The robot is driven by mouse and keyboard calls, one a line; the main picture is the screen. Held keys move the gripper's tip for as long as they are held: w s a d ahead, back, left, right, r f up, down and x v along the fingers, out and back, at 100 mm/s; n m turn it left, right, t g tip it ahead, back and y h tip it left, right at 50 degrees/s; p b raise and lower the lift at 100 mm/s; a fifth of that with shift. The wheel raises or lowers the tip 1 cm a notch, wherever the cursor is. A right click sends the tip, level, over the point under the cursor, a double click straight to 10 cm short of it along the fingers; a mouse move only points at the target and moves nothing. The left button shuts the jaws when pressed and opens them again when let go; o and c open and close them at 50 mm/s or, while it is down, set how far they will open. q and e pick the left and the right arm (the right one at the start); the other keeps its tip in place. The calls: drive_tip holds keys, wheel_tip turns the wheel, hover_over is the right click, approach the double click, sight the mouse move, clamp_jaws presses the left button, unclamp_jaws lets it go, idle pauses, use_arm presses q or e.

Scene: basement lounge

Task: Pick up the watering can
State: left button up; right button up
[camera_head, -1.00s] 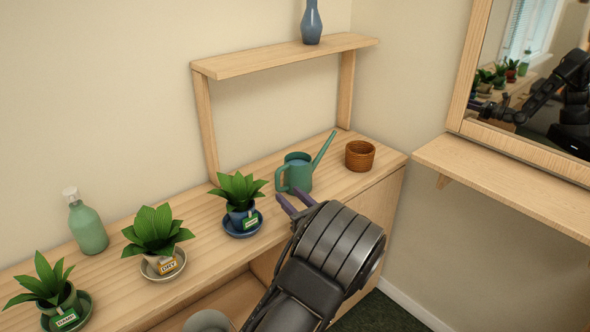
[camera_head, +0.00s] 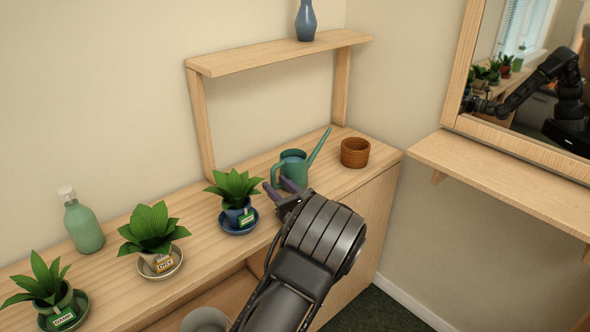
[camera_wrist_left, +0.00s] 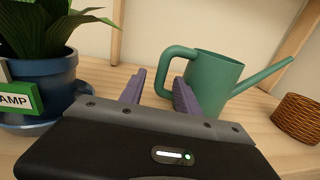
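The green watering can (camera_head: 293,167) stands upright on the wooden counter, its long spout pointing up to the right and its handle on the left. It also shows in the left wrist view (camera_wrist_left: 215,78), with the handle at its left side. My left gripper (camera_head: 280,185) is just in front of the can. In the left wrist view its two purple fingers (camera_wrist_left: 158,92) are apart, with the lower part of the handle near the right finger. I cannot tell whether they touch. My right gripper is not in view.
A plant in a blue pot (camera_head: 236,200) stands close to the left of my left gripper. More plants (camera_head: 152,232) and a green bottle (camera_head: 83,222) are further left. A brown woven pot (camera_head: 355,152) stands right of the can. A raised shelf (camera_head: 280,54) holds a blue vase (camera_head: 306,22).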

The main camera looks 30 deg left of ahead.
use_arm(q)
drive_tip(key=x, duration=0.2)
drive_tip(key=shift+w+a, duration=0.15)
drive_tip(key=shift+a, duration=0.1)
drive_tip(key=shift+c, duration=0.3)
clamp_jaws()
drive_tip(key=shift+r, duration=0.1)
idle(1.2)
